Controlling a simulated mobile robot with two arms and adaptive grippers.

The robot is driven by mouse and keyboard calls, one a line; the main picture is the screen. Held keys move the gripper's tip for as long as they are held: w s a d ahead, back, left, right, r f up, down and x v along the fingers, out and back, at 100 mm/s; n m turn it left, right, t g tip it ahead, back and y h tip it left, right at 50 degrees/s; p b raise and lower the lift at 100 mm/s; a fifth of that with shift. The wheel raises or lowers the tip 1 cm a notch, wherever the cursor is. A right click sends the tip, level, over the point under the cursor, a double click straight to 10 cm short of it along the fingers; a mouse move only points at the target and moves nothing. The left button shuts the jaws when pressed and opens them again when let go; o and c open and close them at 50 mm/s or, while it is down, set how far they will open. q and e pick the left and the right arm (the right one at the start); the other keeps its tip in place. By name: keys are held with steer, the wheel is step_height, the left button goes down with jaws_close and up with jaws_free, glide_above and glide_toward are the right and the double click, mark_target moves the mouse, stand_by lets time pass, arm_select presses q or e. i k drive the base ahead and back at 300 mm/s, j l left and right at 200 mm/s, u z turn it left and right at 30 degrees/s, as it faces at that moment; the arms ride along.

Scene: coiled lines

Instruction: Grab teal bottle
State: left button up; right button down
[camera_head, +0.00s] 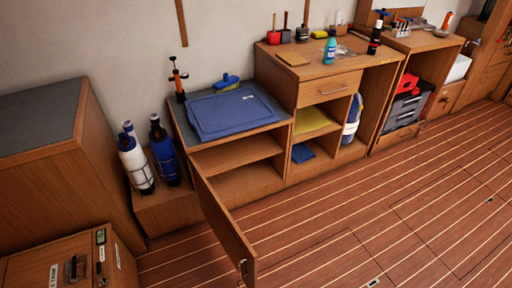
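A teal bottle (330,49) with a light label stands upright on top of the wooden cabinet (316,72) with the drawer, in the upper middle of the head view. A dark bottle (375,38) with a red part stands to its right. Neither my left nor my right gripper is in view.
An open cabinet door (222,228) sticks out over the plank floor. A blue lid or tray (232,113) covers the lower cabinet. A wooden board (292,58) lies left of the teal bottle. The floor (400,205) at right is clear.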

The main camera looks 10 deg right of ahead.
mark_target(331, 47)
steer(key=l, duration=1.3)
steer(key=i+l, duration=0.15)
steer(key=l, duration=0.2)
steer(key=i+l, duration=0.2)
steer(key=l, duration=0.2)
steer(key=i+l+z, duration=0.1)
steer(key=l, duration=0.25)
steer(key=i+l, duration=0.25)
steer(key=l+z, duration=0.05)
steer(key=l, duration=0.05)
